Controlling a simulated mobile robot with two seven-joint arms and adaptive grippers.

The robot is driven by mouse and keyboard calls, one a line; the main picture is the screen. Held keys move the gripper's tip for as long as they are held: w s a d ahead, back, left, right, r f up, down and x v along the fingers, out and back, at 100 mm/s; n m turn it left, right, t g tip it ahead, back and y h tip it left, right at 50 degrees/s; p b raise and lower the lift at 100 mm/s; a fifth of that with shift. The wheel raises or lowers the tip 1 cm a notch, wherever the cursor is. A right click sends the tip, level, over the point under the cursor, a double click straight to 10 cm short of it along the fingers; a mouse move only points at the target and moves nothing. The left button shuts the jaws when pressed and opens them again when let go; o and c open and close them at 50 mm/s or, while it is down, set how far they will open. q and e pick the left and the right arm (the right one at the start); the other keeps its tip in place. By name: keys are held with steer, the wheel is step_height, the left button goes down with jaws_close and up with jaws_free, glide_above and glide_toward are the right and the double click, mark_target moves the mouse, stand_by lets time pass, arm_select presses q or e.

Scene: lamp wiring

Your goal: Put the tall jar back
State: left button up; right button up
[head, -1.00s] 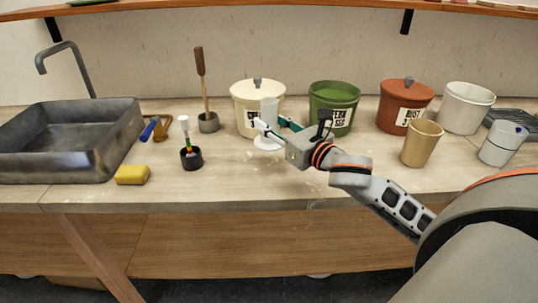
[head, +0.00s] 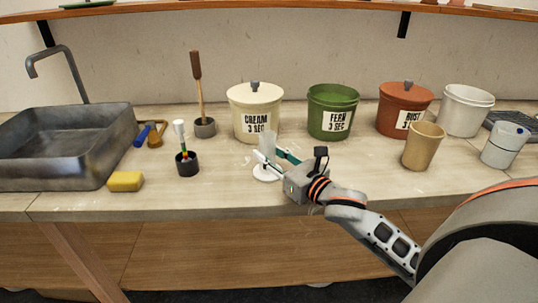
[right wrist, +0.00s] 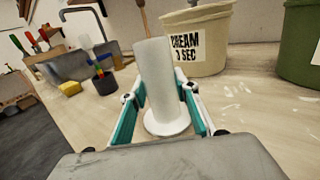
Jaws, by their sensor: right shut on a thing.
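The tall jar (right wrist: 156,75) is a plain white, slim upright cylinder with a wide round foot. In the head view, the jar (head: 268,146) stands out in front of the cream bucket, near the front half of the bench. My right gripper (head: 268,158) is shut on it, with a finger on either side; in the right wrist view the gripper (right wrist: 160,106) has its teal fingers flanking the lower body above the foot. I cannot tell whether the foot touches the bench. My left gripper is out of view.
Cream (head: 255,108), fern (head: 332,112) and rust (head: 404,108) buckets line the back. A tan cup (head: 423,147) stands right of my arm. A small black pot (head: 187,164) holding tools and a yellow sponge (head: 125,181) are left. Bare bench lies between pot and jar.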

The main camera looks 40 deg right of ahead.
steer(key=o, duration=1.3)
steer(key=shift+o, duration=0.2)
steer(key=shift+s, duration=0.5)
steer(key=s, duration=1)
steer(key=shift+s+d, duration=0.1)
steer(key=shift+d, duration=0.3)
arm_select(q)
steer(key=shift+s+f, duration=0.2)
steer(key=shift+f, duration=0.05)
arm_select(e)
steer(key=shift+s, duration=0.35)
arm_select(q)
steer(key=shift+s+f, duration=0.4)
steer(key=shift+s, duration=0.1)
